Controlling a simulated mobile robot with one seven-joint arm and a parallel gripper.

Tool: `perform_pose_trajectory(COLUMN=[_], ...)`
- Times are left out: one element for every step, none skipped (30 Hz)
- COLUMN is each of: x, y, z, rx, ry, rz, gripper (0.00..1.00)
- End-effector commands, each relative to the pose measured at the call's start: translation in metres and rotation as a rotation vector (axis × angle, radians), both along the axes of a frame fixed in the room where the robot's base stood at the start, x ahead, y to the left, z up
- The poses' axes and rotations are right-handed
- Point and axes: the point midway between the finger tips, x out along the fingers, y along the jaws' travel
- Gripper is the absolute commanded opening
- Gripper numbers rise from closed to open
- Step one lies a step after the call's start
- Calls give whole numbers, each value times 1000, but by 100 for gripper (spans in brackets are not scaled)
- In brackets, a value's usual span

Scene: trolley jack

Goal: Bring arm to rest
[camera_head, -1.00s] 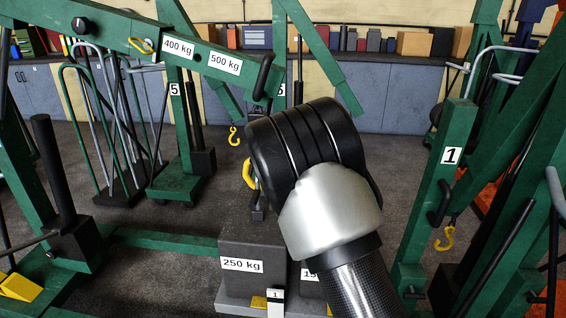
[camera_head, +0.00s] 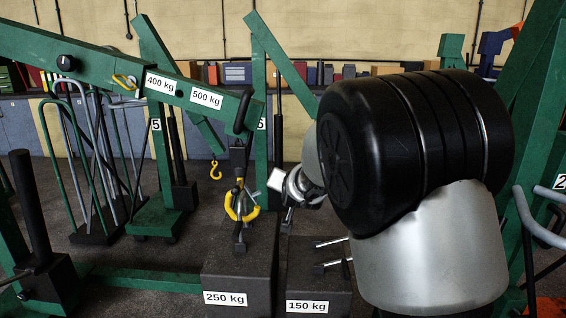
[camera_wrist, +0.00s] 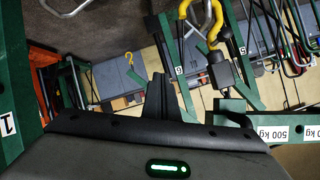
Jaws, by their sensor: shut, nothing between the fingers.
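My gripper shows in the wrist view (camera_wrist: 166,92) as dark fingers pressed together, with nothing between them. In the head view my arm's large black joint and silver link fill the right centre and hide much of the arm beyond. The arm's far end shows only in part left of that joint, close to the crane's yellow hook (camera_head: 241,206). This hook hangs from the end of the green boom (camera_head: 120,72), just above the 250 kg block (camera_head: 240,262). I cannot tell whether it is attached to the block. The hook also shows in the wrist view (camera_wrist: 213,22), apart from my fingers.
A 150 kg block (camera_head: 318,285) stands to the right of the 250 kg block. Green crane frames stand on both sides. Another yellow hook (camera_head: 216,170) hangs further back. A rack of bent handles (camera_head: 95,160) is at left. Grey cabinets line the back wall.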

Motion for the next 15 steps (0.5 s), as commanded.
perform_pose_trajectory(x=[-25,-40,-62,-79,-97,-122,-141,-160,-187,-206,-224,-247,-262,-277,-295], y=[-17,-24,-34,-40,-47,-55,-61,-66,-73,-78,-83,-89,-92,-95,-100], z=[18,23,30,34,39,43,46,48,49,50,50,48,47,46,43], rx=[1,-6,-17,-25,-37,-52,-68,-83,-106,-123,-141,-165,-182,-198,-218], ry=[39,70,108,137,163,199,225,251,285,307,330,358,378,398,420], rz=[10,22,39,54,68,89,103,119,139,152,165,180,190,199,208], gripper=[0,0,0,0,0,0,0,0,0,0,0,0,0,0,0])
